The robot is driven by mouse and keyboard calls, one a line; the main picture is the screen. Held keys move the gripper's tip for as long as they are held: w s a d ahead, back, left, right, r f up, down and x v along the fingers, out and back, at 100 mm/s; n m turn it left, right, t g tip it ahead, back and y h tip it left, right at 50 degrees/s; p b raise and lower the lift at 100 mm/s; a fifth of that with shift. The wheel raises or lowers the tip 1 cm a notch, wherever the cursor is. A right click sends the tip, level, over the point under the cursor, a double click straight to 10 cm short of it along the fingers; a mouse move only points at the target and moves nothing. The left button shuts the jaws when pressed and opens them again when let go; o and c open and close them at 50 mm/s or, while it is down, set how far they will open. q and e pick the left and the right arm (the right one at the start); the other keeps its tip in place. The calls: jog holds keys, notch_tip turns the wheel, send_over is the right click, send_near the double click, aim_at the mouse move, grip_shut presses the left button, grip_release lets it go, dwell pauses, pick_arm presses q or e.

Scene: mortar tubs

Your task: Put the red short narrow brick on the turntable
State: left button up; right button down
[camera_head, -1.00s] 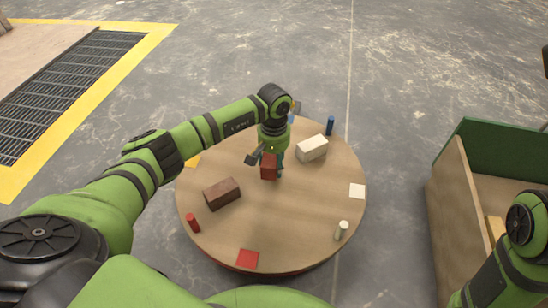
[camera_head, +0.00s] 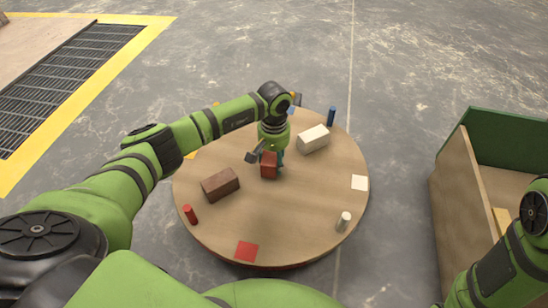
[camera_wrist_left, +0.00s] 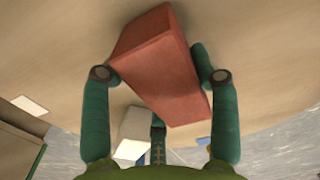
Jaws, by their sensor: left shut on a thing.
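The red short narrow brick (camera_head: 269,171) is in my left gripper (camera_head: 268,160), over the middle of the round wooden turntable (camera_head: 305,215). In the left wrist view the brick (camera_wrist_left: 160,65) sits tilted between the green fingers of the gripper (camera_wrist_left: 160,78), which are shut on it. The turntable's surface (camera_wrist_left: 60,50) fills the background there. I cannot tell whether the brick touches the turntable. My right gripper is out of view; only part of that arm shows at the lower right.
On the turntable are a brown brick (camera_head: 220,184), a cream brick (camera_head: 314,138), a red peg (camera_head: 190,214), a blue peg (camera_head: 331,116), a pale peg (camera_head: 343,221), a red square (camera_head: 246,251) and a white square (camera_head: 359,182). A wooden bin (camera_head: 462,190) stands at right.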

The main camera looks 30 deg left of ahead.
pick_arm(q)
jog(key=shift+f+b, duration=0.3)
jog(key=shift+f, duration=0.05)
jog(key=o, duration=1.6)
notch_tip(320, 180, up, 12)
jog(key=shift+r, duration=0.1)
